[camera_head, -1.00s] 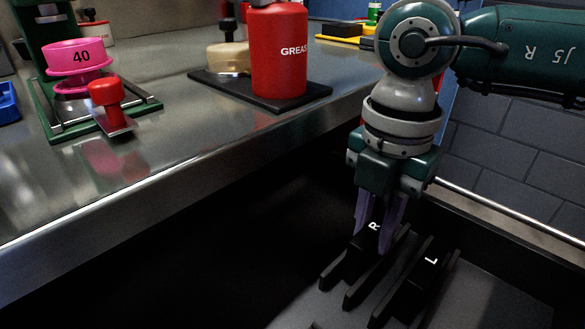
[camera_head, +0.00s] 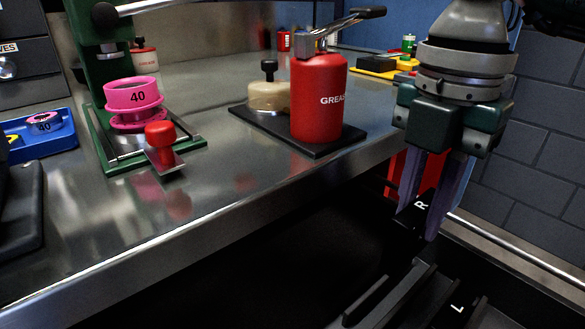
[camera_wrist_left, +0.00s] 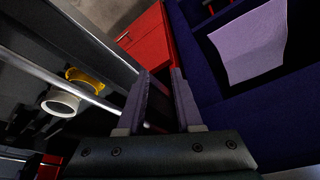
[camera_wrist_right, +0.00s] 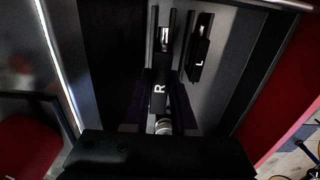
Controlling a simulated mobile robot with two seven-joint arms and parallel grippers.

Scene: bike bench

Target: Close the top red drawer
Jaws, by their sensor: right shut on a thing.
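My right gripper (camera_head: 432,225) is shut on a black part marked R (camera_head: 420,203), held above the open drawer's dark tray (camera_head: 350,275). The held part also shows between the fingers in the right wrist view (camera_wrist_right: 159,88). A similar black part marked L (camera_head: 457,308) sits between the tray's rails and shows in the right wrist view (camera_wrist_right: 199,62). A red panel, which may be the drawer front (camera_wrist_right: 288,85), stands at the right in the right wrist view. My left gripper (camera_wrist_left: 160,75) has a gap between its fingers, with red panels beyond.
The steel bench (camera_head: 230,185) overhangs the tray's left side. A brick wall (camera_head: 545,150) is at right.

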